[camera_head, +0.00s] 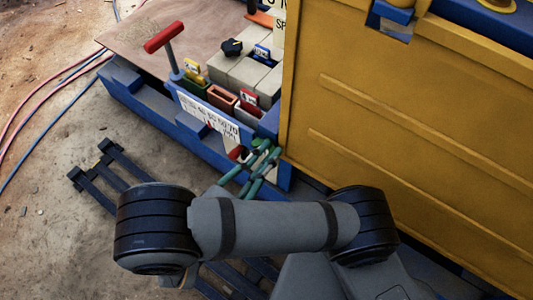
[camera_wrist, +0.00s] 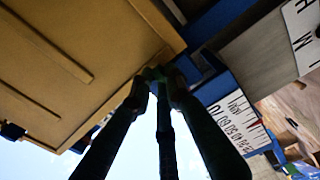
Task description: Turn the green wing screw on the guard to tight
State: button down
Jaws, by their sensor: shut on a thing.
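The guard is a large yellow panel (camera_head: 400,140) that fills the right of the head view; it also spans the upper left of the wrist view (camera_wrist: 70,65). My gripper (camera_wrist: 159,82) points at the guard's lower edge in the wrist view, its two dark fingers closed together at the tips. A small green piece, which looks like the wing screw (camera_wrist: 156,73), shows between the fingertips. The fingers hide most of it, so its turn angle cannot be told. In the head view my gripper (camera_head: 265,158) is beside the guard's lower left corner, and the screw cannot be made out.
A blue frame (camera_head: 150,103) with a white lettered plate (camera_head: 208,119) lies left of the guard. A red-handled lever (camera_head: 172,55), coloured boxes and grey blocks (camera_head: 248,75) stand on it. Hoses (camera_head: 45,100) lie on the ground at left. A dark pallet-like piece (camera_head: 110,165) lies below.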

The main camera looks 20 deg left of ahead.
jog(key=c, duration=1.7)
grip_release()
jog(key=shift+o, duration=0.2)
jog(key=v, duration=1.2)
jog(key=x, duration=1.2)
